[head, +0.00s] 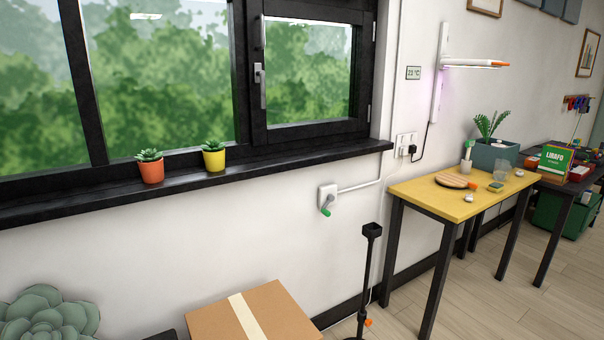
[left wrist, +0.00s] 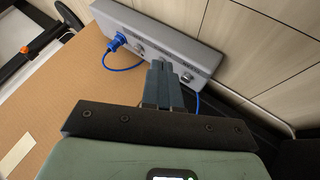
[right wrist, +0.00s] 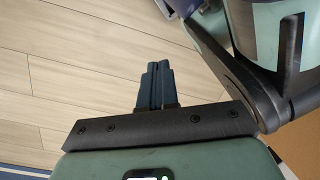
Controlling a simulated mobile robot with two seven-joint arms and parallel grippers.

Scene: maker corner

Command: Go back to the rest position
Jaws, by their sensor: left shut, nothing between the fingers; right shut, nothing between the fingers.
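My left gripper (left wrist: 163,82) shows in the left wrist view, its fingers together with nothing between them. A brown surface like cardboard (left wrist: 95,85) and a grey box with a blue plug and cable (left wrist: 165,40) are in view around it. My right gripper (right wrist: 155,83) shows in the right wrist view, also shut and empty, with the plank floor (right wrist: 80,50) behind it. Neither gripper shows in the head view.
In the head view a taped cardboard box (head: 280,312) stands low in front. A black stand (head: 368,260) is right of it, then a yellow table (head: 440,203). Two potted succulents (head: 151,170) (head: 214,158) sit on the black windowsill (head: 300,155). Plank floor (head: 500,290) is clear at right.

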